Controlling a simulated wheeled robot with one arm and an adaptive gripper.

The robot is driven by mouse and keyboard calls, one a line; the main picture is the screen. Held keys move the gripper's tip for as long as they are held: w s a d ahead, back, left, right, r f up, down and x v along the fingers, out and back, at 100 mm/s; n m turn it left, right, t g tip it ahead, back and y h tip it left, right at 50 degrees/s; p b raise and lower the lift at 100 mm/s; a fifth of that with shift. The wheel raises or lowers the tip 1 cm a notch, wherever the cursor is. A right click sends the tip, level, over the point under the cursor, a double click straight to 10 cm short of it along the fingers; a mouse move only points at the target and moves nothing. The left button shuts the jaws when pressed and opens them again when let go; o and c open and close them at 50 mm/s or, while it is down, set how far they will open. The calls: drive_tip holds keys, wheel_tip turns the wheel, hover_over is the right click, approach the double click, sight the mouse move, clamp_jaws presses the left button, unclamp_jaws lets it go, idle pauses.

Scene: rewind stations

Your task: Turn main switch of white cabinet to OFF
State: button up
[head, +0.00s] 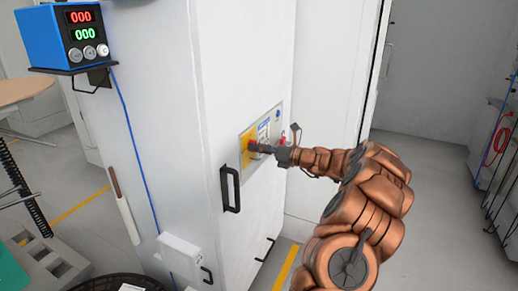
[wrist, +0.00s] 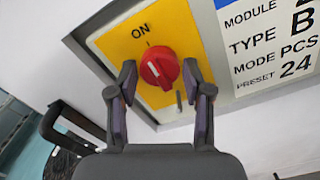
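The white cabinet (head: 225,70) stands in the middle of the head view, with a yellow switch plate (head: 246,140) on its front panel. In the wrist view, the main switch is a round red knob (wrist: 160,68) on the yellow plate (wrist: 190,28). Its white mark slants up toward the "ON" label (wrist: 141,29). No "OFF" label can be read. My gripper (wrist: 158,72) is open, with one fingertip on each side of the knob and small gaps showing. In the head view, my gripper (head: 256,148) reaches the plate from the right and partly covers the knob.
A printed label (wrist: 265,45) sits right of the yellow plate. A black handle (head: 230,189) projects from the cabinet below the panel. A blue display box (head: 52,38) stands on a shelf at the left. Open floor (head: 420,165) lies to the right.

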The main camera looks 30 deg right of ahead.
drive_tip(key=c, duration=0.7)
drive_tip(key=shift+n, duration=0.3)
drive_tip(key=n+b, duration=0.1)
drive_tip(key=n, duration=0.3)
drive_tip(key=shift+f, duration=0.1)
drive_tip(key=n+b, duration=0.3)
drive_tip(key=n, duration=0.1)
drive_tip(key=shift+f+n, duration=0.1)
drive_tip(key=shift+n, duration=0.3)
drive_tip(key=n+b, duration=0.5)
drive_tip(key=n, duration=0.1)
drive_tip(key=shift+n+b, duration=1.15)
drive_tip(key=shift+n, duration=0.15)
